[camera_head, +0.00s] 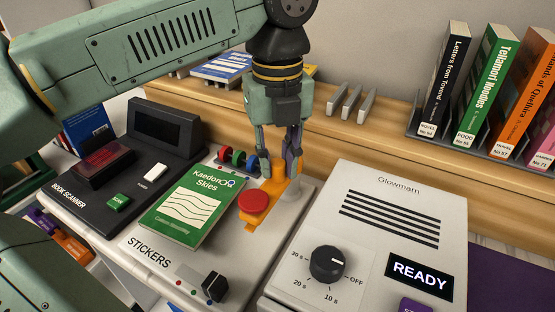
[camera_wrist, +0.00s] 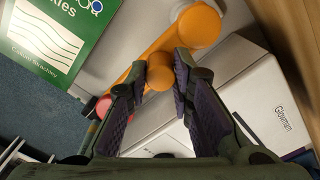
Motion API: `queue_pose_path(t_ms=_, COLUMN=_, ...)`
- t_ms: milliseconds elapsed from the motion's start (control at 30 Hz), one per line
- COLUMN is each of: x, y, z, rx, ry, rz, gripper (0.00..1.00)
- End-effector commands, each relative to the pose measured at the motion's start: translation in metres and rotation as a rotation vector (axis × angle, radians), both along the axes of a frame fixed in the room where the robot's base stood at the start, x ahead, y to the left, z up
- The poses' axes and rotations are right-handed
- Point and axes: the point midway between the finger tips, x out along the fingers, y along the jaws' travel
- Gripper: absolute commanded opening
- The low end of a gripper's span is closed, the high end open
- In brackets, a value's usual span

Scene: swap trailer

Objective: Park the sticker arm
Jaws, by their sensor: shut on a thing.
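The sticker arm (camera_head: 249,225) is an orange bar on the light grey stickers machine (camera_head: 140,240), with a round red cap (camera_head: 253,202). In the wrist view the orange bar (camera_wrist: 139,70) runs from a large orange round end to the red cap (camera_wrist: 103,106). My gripper (camera_head: 279,165) points down and is shut on the arm's orange knob (camera_wrist: 160,72), which sits between the fingertips. The green book "Kaedon Skies" (camera_head: 184,208) lies flat on the machine, left of the red cap. The cap stands beside the book's right edge.
A dark book scanner (camera_head: 125,160) stands to the left. A white Glowmarn box (camera_head: 390,215) with a dial and a READY display (camera_head: 418,277) stands close on the right. Upright books (camera_head: 490,85) and grey dividers (camera_head: 350,103) are on the wooden shelf behind.

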Motion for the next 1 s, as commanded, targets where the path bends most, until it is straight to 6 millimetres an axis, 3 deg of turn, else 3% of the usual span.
queue_pose_path(t_ms=400, x=0.0002, y=-0.0014, z=0.0008, rx=-0.004, ry=-0.001, rz=0.008, gripper=0.00)
queue_pose_path(t_ms=433, x=0.0002, y=-0.0014, z=0.0008, rx=-0.004, ry=-0.001, rz=0.008, gripper=0.22)
queue_pose_path(t_ms=500, x=0.0002, y=-0.0014, z=0.0008, rx=-0.004, ry=-0.001, rz=0.008, gripper=0.26)
queue_pose_path(t_ms=733, x=0.0001, y=-0.0007, z=0.0004, rx=-0.002, ry=-0.001, rz=0.008, gripper=0.41)
queue_pose_path(t_ms=1000, x=0.0001, y=-0.0004, z=0.0009, rx=-0.001, ry=0.000, rz=0.008, gripper=0.41)
